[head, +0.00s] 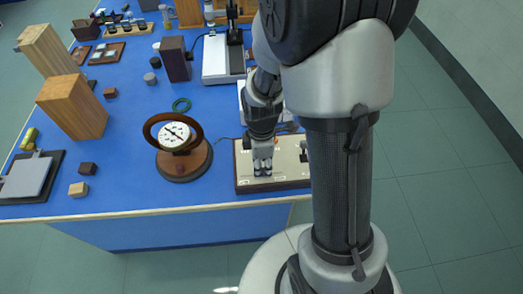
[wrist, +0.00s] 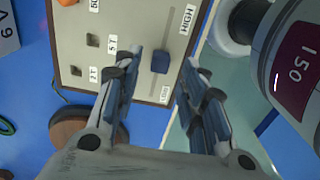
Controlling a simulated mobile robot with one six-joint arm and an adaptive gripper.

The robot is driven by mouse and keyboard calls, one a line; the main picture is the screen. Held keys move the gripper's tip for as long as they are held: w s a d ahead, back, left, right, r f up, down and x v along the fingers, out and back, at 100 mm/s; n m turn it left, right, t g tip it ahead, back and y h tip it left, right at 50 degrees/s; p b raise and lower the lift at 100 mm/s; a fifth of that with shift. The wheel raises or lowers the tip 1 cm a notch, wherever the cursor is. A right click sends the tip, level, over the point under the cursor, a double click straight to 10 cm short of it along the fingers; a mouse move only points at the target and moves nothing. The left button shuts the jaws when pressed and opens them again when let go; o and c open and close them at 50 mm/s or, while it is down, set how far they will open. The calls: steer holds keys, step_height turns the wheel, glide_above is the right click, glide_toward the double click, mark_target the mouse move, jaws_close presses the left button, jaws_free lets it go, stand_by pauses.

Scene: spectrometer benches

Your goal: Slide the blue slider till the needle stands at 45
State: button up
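The blue slider (wrist: 160,62) stands in a slot on a beige panel (wrist: 135,20), nearer the end marked LOW than the end marked HIGH. The same panel (head: 242,172) lies at the bench's front edge in the head view. My gripper (wrist: 162,60) is open, one finger on each side of the slider; I cannot tell whether either touches it. In the head view my gripper (head: 263,170) points down over the panel and hides the slider. The round white dial (head: 174,135) stands in a brown ring on a round wooden base; its needle is too small to read.
The panel also carries small square parts (wrist: 93,40) beside number labels. Wooden blocks (head: 72,106) stand on the left of the blue bench (head: 130,150). Free bench top lies left of the dial.

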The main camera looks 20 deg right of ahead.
step_height(320, 180, up, 9)
stand_by(0.3)
stand_by(0.4)
steer(key=s+a+r+m+t, duration=0.3)
steer(key=s+r+m+t, duration=0.1)
steer(key=s+r+m, duration=0.9)
step_height(320, 180, up, 2)
steer(key=shift+s+a+m+t, duration=0.3)
steer(key=shift+s+a+m, duration=0.1)
steer(key=shift+m, duration=0.3)
stand_by(0.7)
